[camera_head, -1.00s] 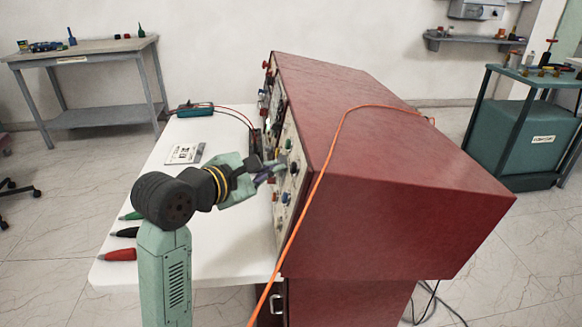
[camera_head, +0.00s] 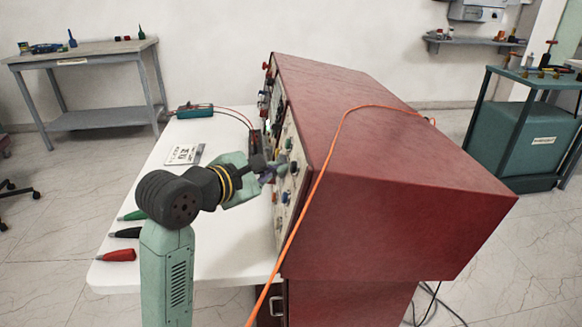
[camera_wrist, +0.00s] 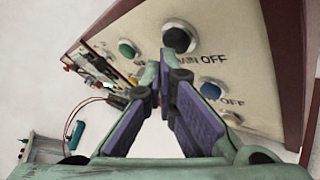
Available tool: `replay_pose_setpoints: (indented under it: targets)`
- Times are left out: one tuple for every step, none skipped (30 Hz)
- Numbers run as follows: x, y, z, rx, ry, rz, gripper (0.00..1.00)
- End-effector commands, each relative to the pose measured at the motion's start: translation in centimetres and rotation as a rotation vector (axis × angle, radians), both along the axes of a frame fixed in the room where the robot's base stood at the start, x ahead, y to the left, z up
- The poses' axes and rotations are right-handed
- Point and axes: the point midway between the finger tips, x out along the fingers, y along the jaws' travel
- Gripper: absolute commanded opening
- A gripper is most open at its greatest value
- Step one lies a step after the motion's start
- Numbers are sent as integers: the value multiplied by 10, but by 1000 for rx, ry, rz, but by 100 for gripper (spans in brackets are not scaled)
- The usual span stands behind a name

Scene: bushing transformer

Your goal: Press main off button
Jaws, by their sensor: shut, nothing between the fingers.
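The red cabinet (camera_head: 370,150) has a pale control panel on its left face. In the wrist view a black round button (camera_wrist: 178,38) with a pale ring sits at the top of the panel (camera_wrist: 150,72). The label beside it ends in "OFF", and its first word is partly covered by my fingertips. My gripper (camera_wrist: 162,82) is shut and empty, its tips just below this button in the picture. I cannot tell whether they touch the panel. In the head view my gripper (camera_head: 272,170) is close to the panel, which is seen edge-on.
A green button (camera_wrist: 127,49) and a blue button (camera_wrist: 210,90) lie either side of my fingers. An orange cable (camera_head: 318,185) hangs over the cabinet. The white table (camera_head: 215,245) holds several coloured probes and a meter (camera_head: 195,111) with leads.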

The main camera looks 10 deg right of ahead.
Motion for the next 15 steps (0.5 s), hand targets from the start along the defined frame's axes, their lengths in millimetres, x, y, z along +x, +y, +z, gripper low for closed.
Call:
replay_pose_setpoints:
  targets:
    - [0, 0, 0, 0, 0, 0, 0]
    - [0, -1, 0, 0, 0, 0, 0]
    - [0, -1, -1, 0, 0, 0, 0]
    - [0, -1, -1, 0, 0, 0, 0]
    - [0, -2, -1, 1, -1, 0, 0]
    - [0, -2, -1, 1, 0, -1, 0]
    - [0, -3, -1, 1, 0, -1, 0]
    - [0, -3, -1, 1, 0, -1, 0]
    - [0, -4, -1, 1, 0, -1, 0]
    - [0, -4, -1, 1, 0, -1, 0]
    - [0, -4, -1, 1, 0, -1, 0]
    - [0, -5, -2, 1, 0, -1, 0]
    - [0, -5, -2, 2, -1, -1, 0]
    - [0, -5, -2, 2, -1, -1, 0]
    - [0, -6, -2, 2, -1, -1, 0]
